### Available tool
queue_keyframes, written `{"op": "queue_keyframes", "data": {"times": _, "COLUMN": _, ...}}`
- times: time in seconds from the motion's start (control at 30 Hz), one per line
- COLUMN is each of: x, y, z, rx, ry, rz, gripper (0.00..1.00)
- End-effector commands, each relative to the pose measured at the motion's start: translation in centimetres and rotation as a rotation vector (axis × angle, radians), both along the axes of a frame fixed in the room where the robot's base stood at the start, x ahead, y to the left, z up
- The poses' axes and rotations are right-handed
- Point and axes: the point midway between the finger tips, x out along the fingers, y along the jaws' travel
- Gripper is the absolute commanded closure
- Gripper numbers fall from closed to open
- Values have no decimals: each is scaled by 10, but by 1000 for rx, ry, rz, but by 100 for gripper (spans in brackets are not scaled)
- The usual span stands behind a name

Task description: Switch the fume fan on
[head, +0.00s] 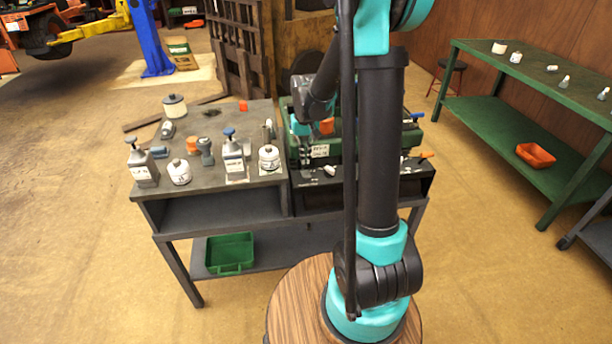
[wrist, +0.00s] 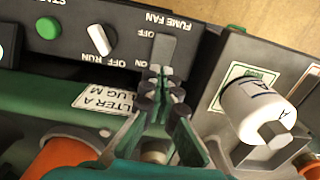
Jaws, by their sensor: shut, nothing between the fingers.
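The fume fan switch (wrist: 167,48) shows in the wrist view as a dark grey piece on a black panel, beside the words FUME FAN, OFF and ON. My gripper (wrist: 163,78) is shut and empty. Its fingertips are right at the ON end of the switch; I cannot tell whether they touch it. The fingertips hide part of that end, so the switch's position is unclear. In the head view my gripper (head: 301,127) is over the green machine (head: 293,153) on the bench, and the switch cannot be made out there.
On the same panel are a white OFF/RUN knob (wrist: 100,40) and a green button (wrist: 48,28). A white labelled canister (wrist: 255,108) stands close to the gripper's right. Several bottles and jars crowd the bench (head: 245,186). A green table (head: 475,58) stands at the right.

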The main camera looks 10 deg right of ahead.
Motion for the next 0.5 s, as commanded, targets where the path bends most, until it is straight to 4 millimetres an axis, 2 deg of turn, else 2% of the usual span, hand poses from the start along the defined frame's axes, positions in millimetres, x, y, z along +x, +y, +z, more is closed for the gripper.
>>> {"op": "queue_keyframes", "data": {"times": 0.5, "x": 0, "y": 0, "z": 33, "rx": 0, "ry": 0, "rz": 0, "gripper": 100}}
